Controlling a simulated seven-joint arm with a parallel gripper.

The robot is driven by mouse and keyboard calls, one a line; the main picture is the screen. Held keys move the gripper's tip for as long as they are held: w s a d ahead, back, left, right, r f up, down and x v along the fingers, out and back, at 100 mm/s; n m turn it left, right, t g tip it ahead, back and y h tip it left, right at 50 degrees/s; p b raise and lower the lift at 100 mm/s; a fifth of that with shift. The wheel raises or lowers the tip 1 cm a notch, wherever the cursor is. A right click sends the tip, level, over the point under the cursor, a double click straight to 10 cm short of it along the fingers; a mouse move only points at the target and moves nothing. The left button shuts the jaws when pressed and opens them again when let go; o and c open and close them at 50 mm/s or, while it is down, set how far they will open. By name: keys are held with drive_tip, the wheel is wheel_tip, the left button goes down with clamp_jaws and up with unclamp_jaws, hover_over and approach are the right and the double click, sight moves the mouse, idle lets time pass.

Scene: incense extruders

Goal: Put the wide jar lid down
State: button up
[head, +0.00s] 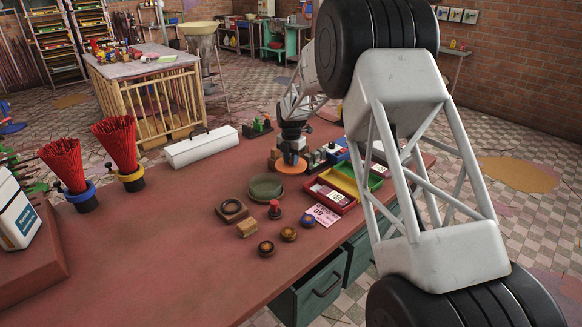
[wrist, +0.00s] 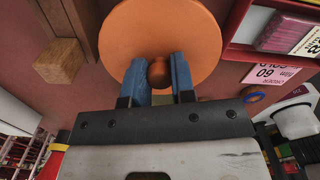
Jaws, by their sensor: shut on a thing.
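The wide jar lid is an orange disc (head: 291,165) with a small brown knob. It is at the far middle of the red-brown table, and its face fills the top of the wrist view (wrist: 190,25). My gripper (head: 290,156) is above the lid. Its two blue fingers (wrist: 159,75) are shut on the knob in the wrist view. I cannot tell whether the lid touches the table or hangs just above it. A dark green round dish or jar (head: 266,187) stands just in front and left of the lid, apart from it in the picture.
A tray with red, yellow and green sections (head: 327,196) lies to the right. A red-topped stamp (head: 274,209), wooden block (head: 247,229), ring on a board (head: 232,210) and pink card (head: 322,214) are nearer. A white box (head: 202,147) is left. The table's left front is clear.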

drive_tip(key=shift+w, duration=0.1)
idle(0.3)
drive_tip(key=shift+f, duration=1.75)
drive_tip(key=shift+f, duration=0.45)
drive_tip(key=o, duration=0.9)
drive_tip(key=shift+r, duration=0.15)
wheel_tip(320, 180, up, 13)
drive_tip(key=shift+f, duration=0.2)
drive_tip(key=shift+r, duration=0.1)
